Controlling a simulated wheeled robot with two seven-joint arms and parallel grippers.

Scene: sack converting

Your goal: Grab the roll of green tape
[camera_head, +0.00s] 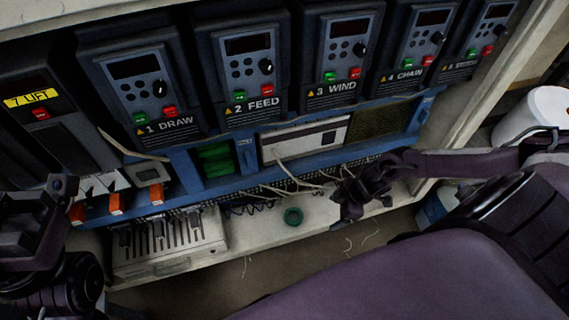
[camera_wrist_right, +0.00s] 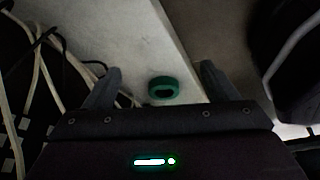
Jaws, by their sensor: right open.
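The roll of green tape (camera_head: 293,216) lies on a pale ledge at the bottom of the cabinet in the head view. It also shows in the right wrist view (camera_wrist_right: 164,87), beyond the gripper and between its two fingers. My right gripper (camera_head: 345,210) is to the right of the roll, apart from it. In the right wrist view the fingers are spread wide and empty. My left gripper (camera_head: 50,205) is at the far left edge, dark and partly cut off; its fingers are not clear.
Loose pale cables (camera_head: 285,175) hang above the ledge (camera_head: 325,212) near my right gripper. A slotted pale unit (camera_head: 170,245) stands left of the tape. Control drives (camera_head: 247,70) line the cabinet above. A white roll (camera_head: 535,110) stands at the right.

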